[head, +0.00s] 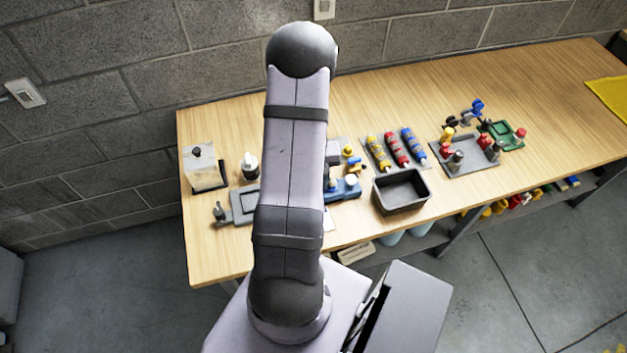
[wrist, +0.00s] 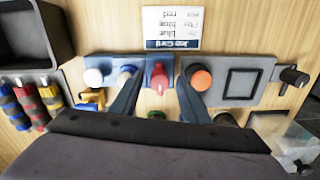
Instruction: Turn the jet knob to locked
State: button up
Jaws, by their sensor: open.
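A black knob (wrist: 290,76) sits at the right end of a grey plate with a dark square frame (wrist: 241,83) in the wrist view. It also shows at the left end of the grey plate in the head view (head: 219,212). It is the only clearly black knob on that row; I cannot read its setting. My gripper (wrist: 160,77) is open in the wrist view, its fingers on either side of a red knob (wrist: 160,88) on a blue block. I cannot tell whether they touch it. In the head view my arm hides the gripper.
An orange knob (wrist: 200,80) is right of my fingers; blue (wrist: 126,74) and white (wrist: 93,77) knobs are left. A job card (wrist: 172,28) lies beside the row, partly readable. The table's far right is clearer.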

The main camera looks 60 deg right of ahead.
jog(key=shift+f, duration=0.35)
jog(key=c, duration=1.1)
jog(key=shift+o, duration=0.2)
